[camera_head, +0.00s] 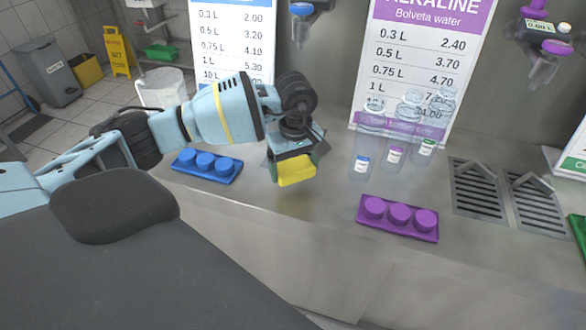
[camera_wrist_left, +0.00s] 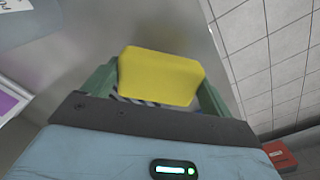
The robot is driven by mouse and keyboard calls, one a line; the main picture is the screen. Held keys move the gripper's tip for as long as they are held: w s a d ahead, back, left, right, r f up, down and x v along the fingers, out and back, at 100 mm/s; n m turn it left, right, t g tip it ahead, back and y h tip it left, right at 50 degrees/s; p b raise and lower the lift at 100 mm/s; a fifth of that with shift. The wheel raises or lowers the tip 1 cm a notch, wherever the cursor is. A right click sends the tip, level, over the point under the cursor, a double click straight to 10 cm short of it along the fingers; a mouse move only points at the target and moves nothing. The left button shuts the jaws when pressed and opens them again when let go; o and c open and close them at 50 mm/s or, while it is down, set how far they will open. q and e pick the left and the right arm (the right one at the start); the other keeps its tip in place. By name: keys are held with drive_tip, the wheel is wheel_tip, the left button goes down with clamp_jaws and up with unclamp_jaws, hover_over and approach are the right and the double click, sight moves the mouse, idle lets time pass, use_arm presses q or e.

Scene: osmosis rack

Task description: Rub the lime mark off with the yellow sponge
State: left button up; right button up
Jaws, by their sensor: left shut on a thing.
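My left gripper (camera_head: 295,166) is shut on the yellow sponge (camera_head: 298,174), just above or on the steel counter near its front edge; I cannot tell whether the sponge touches the counter. In the left wrist view the sponge (camera_wrist_left: 160,75) sits squarely between the two green fingers. I cannot make out the lime mark in either view; it may be hidden behind the gripper or too faint. My right gripper is not in view.
A blue tray of caps (camera_head: 206,177) lies left of the gripper, a purple tray of caps (camera_head: 398,232) to its right. Several clear bottles (camera_head: 395,150) stand behind, near the price board (camera_head: 424,60). Drain grates (camera_head: 478,187) are at the right. Counter between sponge and purple tray is clear.

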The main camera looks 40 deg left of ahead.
use_arm(q)
drive_tip(key=shift+r+p, duration=0.75)
drive_tip(key=shift+r, duration=1)
drive_tip(key=shift+a, duration=0.1)
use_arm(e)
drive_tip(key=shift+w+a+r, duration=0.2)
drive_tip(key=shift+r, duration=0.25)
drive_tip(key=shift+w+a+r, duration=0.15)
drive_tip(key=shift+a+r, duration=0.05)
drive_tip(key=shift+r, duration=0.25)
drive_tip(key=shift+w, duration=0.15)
